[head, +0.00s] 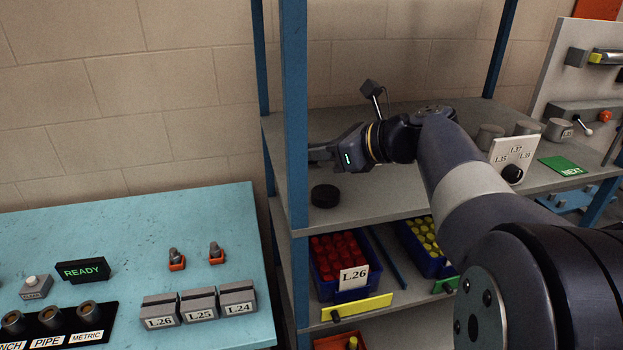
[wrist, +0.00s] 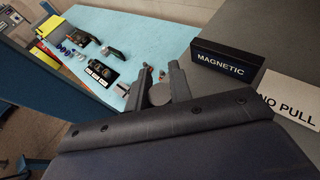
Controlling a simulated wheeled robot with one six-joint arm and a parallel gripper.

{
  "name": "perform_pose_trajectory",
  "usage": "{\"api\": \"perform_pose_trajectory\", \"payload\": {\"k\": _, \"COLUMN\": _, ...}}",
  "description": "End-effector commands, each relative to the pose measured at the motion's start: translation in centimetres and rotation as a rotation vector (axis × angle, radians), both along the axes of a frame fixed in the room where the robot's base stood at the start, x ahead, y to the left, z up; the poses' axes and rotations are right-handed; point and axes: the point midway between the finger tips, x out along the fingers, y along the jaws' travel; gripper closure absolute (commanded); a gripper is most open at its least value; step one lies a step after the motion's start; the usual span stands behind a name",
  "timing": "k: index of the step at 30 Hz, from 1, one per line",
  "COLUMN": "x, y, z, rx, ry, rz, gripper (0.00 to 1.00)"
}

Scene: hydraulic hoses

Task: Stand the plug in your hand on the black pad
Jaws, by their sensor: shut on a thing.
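My gripper (head: 318,154) reaches in over the grey shelf from the right, its fingers level and pointing left toward the blue post. In the wrist view the fingers (wrist: 158,92) are shut on a grey, round-ended plug (wrist: 160,94). In the head view I cannot make out the plug; the fingers and post may hide it. The black pad (head: 325,195), a low round disc, lies on the shelf below the gripper and slightly nearer the camera. Its top is bare. The gripper is above the pad, apart from it. I cannot make out the pad in the wrist view.
A blue post (head: 294,120) stands close left of the pad. A turquoise table (head: 120,235) lies beyond it. Bins of red caps (head: 338,256) and yellow caps (head: 420,240) sit below. A MAGNETIC block (wrist: 226,65) and a NO PULL sign (wrist: 288,104) show in the wrist view.

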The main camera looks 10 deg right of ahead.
Motion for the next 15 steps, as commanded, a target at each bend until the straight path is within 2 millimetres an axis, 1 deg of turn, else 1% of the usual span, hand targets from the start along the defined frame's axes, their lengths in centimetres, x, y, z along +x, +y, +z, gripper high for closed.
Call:
{"api": "perform_pose_trajectory", "payload": {"k": 1, "x": 0.0, "y": 0.0, "z": -0.9, "rx": 0.002, "ry": 0.003, "rz": -0.002, "gripper": 1.0}}
{"api": "perform_pose_trajectory", "payload": {"k": 7, "x": 0.0, "y": 0.0, "z": -2.9, "rx": 0.002, "ry": 0.003, "rz": 0.0, "gripper": 1.0}}
{"api": "perform_pose_trajectory", "payload": {"k": 12, "x": 0.0, "y": 0.0, "z": -5.3, "rx": 0.002, "ry": 0.002, "rz": 0.0, "gripper": 1.0}}
{"api": "perform_pose_trajectory", "payload": {"k": 15, "x": 0.0, "y": 0.0, "z": -5.9, "rx": 0.0, "ry": 0.0, "rz": 0.0, "gripper": 1.0}}
